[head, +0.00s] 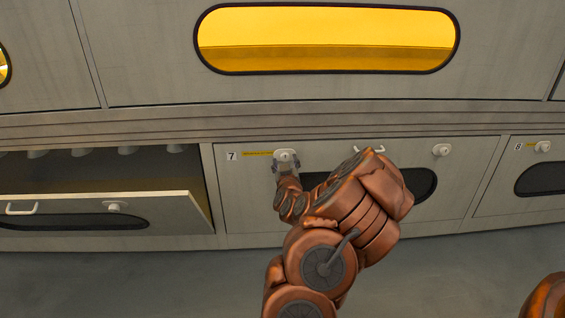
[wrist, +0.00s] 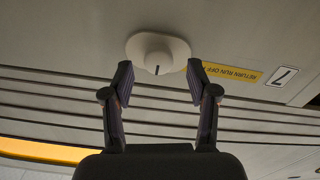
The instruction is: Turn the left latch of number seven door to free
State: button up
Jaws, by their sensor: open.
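The number seven door (head: 235,210) is a pale panel with a dark oval window. Its left latch (head: 285,156) is a round white knob on a pale plate, at the door's upper left. In the wrist view the left latch (wrist: 157,52) sits at top centre, with a short dark mark on the knob. My gripper (head: 286,168) is at the latch in the head view. In the wrist view my gripper (wrist: 160,78) is open and empty, its fingertips to either side of the knob's lower edge. I cannot tell whether they touch it.
The door's right latch (head: 441,150) and white handle (head: 371,149) lie to the right, the handle partly behind my arm. At left, another door (head: 160,207) hangs open. The number eight door (head: 490,200) is at right. A yellow window (head: 325,35) is above.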

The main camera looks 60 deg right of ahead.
jog(key=shift+w+d, duration=0.3)
jog(key=shift+d, duration=0.2)
grip_shut()
dwell(0.3)
